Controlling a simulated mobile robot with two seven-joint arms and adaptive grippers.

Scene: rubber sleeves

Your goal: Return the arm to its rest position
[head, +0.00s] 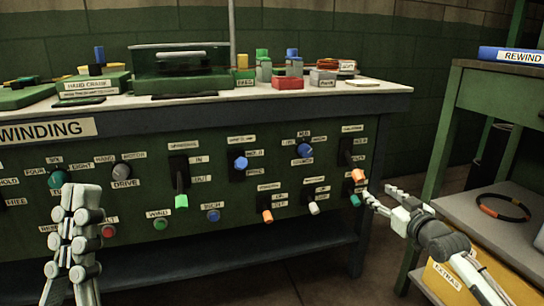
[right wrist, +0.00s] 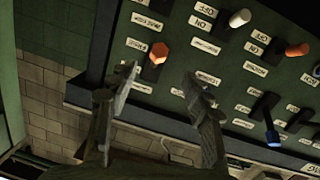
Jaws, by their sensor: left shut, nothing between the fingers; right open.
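My left gripper (head: 82,192) is shut and empty, pointing up in front of the left part of the green control panel (head: 140,180). My right gripper (head: 378,192) is open and empty by the panel's right edge, close to an orange-tipped lever (head: 357,175) and a teal knob (head: 355,200). In the right wrist view my right gripper (right wrist: 160,82) has its two fingers apart. An orange knob (right wrist: 158,53) shows just beyond the gap between them, and I cannot tell whether they touch it.
The panel carries several labelled knobs and levers, such as a green-tipped lever (head: 181,201). Its pale top (head: 330,90) holds boxes and blocks. At the right stands a green shelf unit (head: 480,130) with a yellow bin (head: 440,278) and a dark ring (head: 503,208).

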